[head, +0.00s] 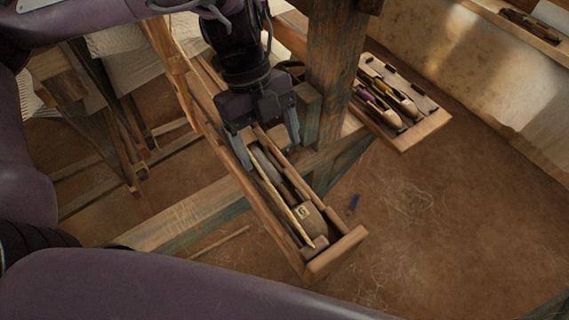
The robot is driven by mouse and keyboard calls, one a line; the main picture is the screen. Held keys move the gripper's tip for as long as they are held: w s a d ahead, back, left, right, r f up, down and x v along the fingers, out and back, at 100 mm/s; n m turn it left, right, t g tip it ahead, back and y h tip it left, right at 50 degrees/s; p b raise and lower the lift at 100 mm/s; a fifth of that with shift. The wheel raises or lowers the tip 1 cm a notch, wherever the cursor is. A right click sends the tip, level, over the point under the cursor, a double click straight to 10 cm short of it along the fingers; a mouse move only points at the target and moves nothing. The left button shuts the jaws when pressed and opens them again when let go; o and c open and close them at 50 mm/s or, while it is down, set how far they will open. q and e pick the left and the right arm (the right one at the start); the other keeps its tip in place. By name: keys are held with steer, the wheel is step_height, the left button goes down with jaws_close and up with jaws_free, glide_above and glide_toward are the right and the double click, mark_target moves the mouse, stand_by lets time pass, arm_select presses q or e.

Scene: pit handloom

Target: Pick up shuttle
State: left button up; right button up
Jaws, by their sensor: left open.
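The shuttle (307,214) lies lengthwise in a long, narrow wooden box (346,247) at the end of the loom beam. Its pale, blunt wooden end faces the box's near end, and a greyish wound part shows farther back. My left gripper (267,151) points down over the box, open, with one finger on each side of it near the shuttle's far part. I cannot tell whether the fingers touch the shuttle or the box walls. The shuttle's far end is hidden under the gripper. My right gripper is not in view.
A wooden post (335,75) stands close to the right of my left gripper. A wooden tray (431,123) with other shuttles lies beyond it.

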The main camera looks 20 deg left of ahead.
mark_target(279, 183)
arm_select(q)
steer(key=shift+s+d+f, duration=0.2)
steer(key=shift+s+f, duration=0.35)
steer(key=shift+f, duration=0.35)
steer(key=shift+s+d+f, duration=0.1)
steer(key=shift+f, duration=0.2)
steer(key=p+x, duration=0.1)
steer(key=x, duration=0.2)
steer(key=shift+d+f, duration=0.1)
steer(key=shift+f, duration=0.3)
steer(key=shift+s+f, duration=0.15)
steer(key=shift+f, duration=0.15)
steer(key=shift+d, duration=0.1)
steer(key=c, duration=1.2)
steer(key=shift+c, duration=0.2)
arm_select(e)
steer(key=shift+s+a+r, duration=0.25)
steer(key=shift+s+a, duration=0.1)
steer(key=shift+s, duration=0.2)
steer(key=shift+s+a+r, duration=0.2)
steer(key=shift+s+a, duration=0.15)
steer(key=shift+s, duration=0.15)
arm_select(q)
steer(key=shift+r, duration=0.1)
steer(key=shift+r, duration=0.5)
step_height(279, 183, up, 19)
steer(key=shift+p, duration=0.4)
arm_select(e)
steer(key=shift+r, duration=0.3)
